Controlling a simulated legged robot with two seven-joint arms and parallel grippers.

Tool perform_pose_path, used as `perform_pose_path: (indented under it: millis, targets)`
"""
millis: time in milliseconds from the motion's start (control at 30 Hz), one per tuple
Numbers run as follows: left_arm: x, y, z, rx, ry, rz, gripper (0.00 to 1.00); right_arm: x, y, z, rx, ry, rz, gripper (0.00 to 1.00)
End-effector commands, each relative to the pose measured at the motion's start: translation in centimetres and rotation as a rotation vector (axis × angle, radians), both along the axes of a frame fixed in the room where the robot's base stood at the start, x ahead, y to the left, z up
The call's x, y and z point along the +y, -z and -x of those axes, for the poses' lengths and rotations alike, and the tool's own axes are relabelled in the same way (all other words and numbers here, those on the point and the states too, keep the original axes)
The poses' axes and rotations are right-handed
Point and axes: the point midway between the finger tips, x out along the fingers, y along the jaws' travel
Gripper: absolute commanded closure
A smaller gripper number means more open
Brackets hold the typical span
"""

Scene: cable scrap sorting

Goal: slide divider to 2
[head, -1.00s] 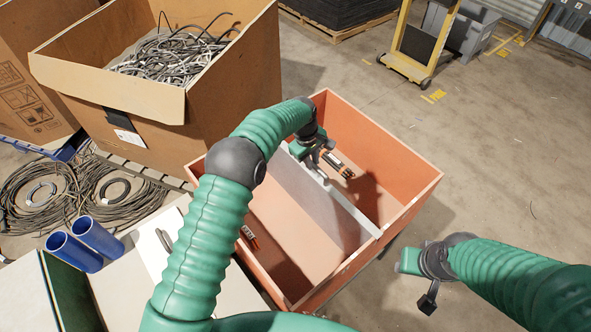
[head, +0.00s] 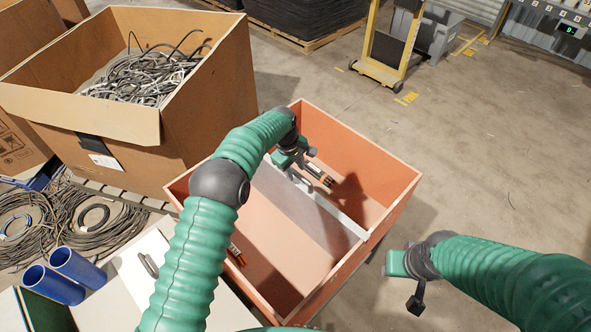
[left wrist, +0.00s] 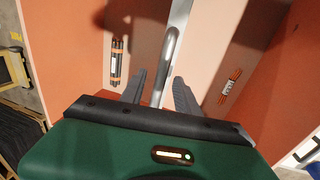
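The divider (head: 300,205) is a grey upright panel across the orange box (head: 395,212), splitting it into two compartments. A rounded metal handle or rail (left wrist: 171,50) runs along its top in the left wrist view. My left gripper (head: 303,176) is over the divider's far part. In the left wrist view its two fingers (left wrist: 159,88) are apart, one on each side of the divider's top, with gaps showing. Whether they touch it lower down is hidden. My right gripper (head: 408,275) hangs outside the box at the right; its fingers do not show clearly. No number marks are readable on the box.
A taped cable bundle (head: 319,174) lies in the right compartment, another (head: 236,255) in the left. A cardboard box of cable scrap (head: 210,110) stands at the back left. Blue tubes (head: 75,268) are on the table at the left. Floor to the right is clear.

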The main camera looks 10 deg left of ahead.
Motion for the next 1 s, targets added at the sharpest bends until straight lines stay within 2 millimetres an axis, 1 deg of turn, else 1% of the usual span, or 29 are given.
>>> perform_pose_path:
  millis: [67, 167, 400, 500, 600, 700, 767, 1000]
  targets:
    - [0.1, -1.0, 0.1, -0.003, 0.0, 0.0, 0.62, 0.0, 0.1, 0.0, 0.0, 0.0, 0.0, 0.62]
    - [0.4, -3.3, 0.4, -0.005, -0.001, 0.0, 0.62, 0.0, 0.2, 0.0, 0.0, 0.0, 0.0, 0.62]
    - [1.1, -10.3, 1.4, -0.005, -0.001, 0.0, 0.62, 0.0, 0.3, 0.0, 0.0, 0.0, 0.0, 0.62]
    - [1.4, -12.9, 1.8, -0.003, 0.0, 0.0, 0.62, 0.0, 0.2, 0.0, 0.0, 0.0, 0.0, 0.62]
    - [1.7, -14.7, 2.1, -0.002, 0.0, -0.001, 0.62, 0.0, 0.1, 0.0, 0.0, 0.0, 0.0, 0.62]
    - [1.8, -15.7, 2.3, 0.001, 0.0, -0.001, 0.62, 0.0, 0.1, 0.0, 0.0, 0.0, 0.0, 0.62]
    - [1.8, -16.0, 2.3, 0.001, 0.0, -0.001, 0.62, 0.0, 0.1, 0.0, 0.0, 0.0, 0.0, 0.62]
    - [1.8, -16.1, 2.4, 0.001, 0.0, -0.001, 0.62, 0.0, 0.1, 0.0, 0.0, 0.0, 0.0, 0.62]
